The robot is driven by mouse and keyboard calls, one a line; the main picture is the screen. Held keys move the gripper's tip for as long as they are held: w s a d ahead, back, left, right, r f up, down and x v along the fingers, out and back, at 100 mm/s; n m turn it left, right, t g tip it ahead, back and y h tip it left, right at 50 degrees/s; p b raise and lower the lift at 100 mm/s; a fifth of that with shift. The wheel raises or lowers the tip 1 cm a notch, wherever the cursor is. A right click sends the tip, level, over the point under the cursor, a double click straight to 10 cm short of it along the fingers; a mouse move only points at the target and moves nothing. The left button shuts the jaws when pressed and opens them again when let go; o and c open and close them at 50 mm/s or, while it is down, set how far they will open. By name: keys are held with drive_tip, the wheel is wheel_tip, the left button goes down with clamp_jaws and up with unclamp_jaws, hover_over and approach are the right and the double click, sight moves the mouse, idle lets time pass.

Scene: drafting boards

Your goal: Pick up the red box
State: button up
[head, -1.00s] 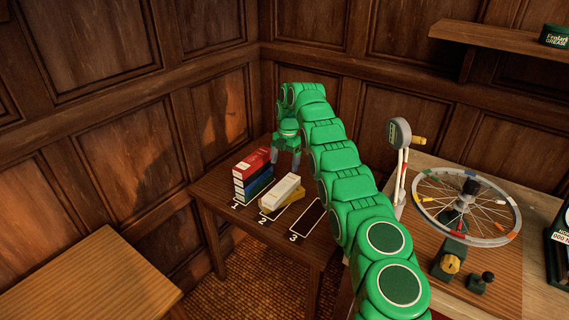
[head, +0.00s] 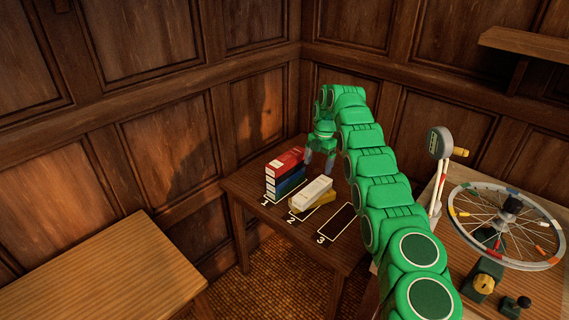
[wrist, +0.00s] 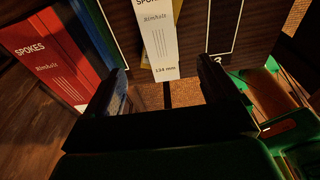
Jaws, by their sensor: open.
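The red box (head: 285,160) lies on top of a stack over a blue box (head: 289,182), at the slot marked 1 on a small dark wooden table (head: 248,186). My gripper (head: 319,166) is open and empty, to the right of the red box and behind the white box (head: 312,192). In the wrist view the red box (wrist: 45,58), lettered SPOKES, is at the left, outside my fingers (wrist: 163,85). The white box (wrist: 157,42) shows ahead, between the fingers in the picture.
The white box rests tilted on a yellow box (head: 328,201) at slot 2. Slot 3 (head: 337,222) is empty. A spoked wheel (head: 506,228) on a stand occupies the bench at right. A bare wooden table (head: 110,270) is at lower left. Panelled walls close the corner behind.

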idle(0.5)
drive_tip(key=t+h, duration=0.4)
approach(285, 158)
drive_tip(key=f, duration=0.2)
drive_tip(key=shift+s+d+f, duration=0.1)
drive_tip(key=shift+d+f, duration=0.15)
drive_tip(key=shift+f, duration=0.35)
drive_tip(key=shift+w+x, duration=0.15)
drive_tip(key=shift+x, duration=1.65)
drive_tip(key=shift+w+x, duration=0.2)
drive_tip(key=shift+x, duration=1.6)
drive_tip(key=shift+d+r, duration=0.15)
drive_tip(key=shift+c, duration=0.3)
drive_tip(key=c, duration=1.2)
drive_tip(key=shift+o, duration=0.2)
drive_tip(key=shift+r, duration=0.1)
